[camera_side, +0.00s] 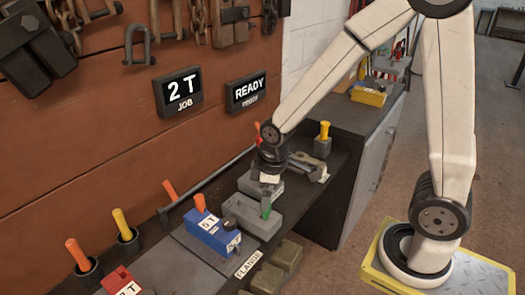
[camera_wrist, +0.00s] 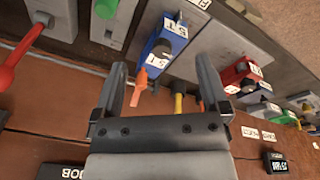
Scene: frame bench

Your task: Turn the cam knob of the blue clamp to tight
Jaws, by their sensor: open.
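The blue clamp (camera_side: 208,232) sits on the bench in the side view, with a white 5T label and an orange lever standing up at its back. A dark round part (camera_side: 229,222) shows at its right end; I cannot tell its turn position. In the wrist view the blue clamp (camera_wrist: 174,36) lies beyond and between my fingers, with its orange lever (camera_wrist: 140,86) near the left finger. My gripper (camera_wrist: 162,64) is open and empty. In the side view my gripper (camera_side: 270,178) is over the grey clamps, right of and behind the blue one, apart from it.
A grey clamp with a green lever (camera_side: 266,206) stands beside the blue one. A red clamp (camera_side: 122,281) is at the front left. Orange and yellow handles (camera_side: 122,224) stand in dark cups. Wall signs read 2 T JOB (camera_side: 178,91) and READY PROOF (camera_side: 247,91). Olive blocks (camera_side: 275,275) line the front.

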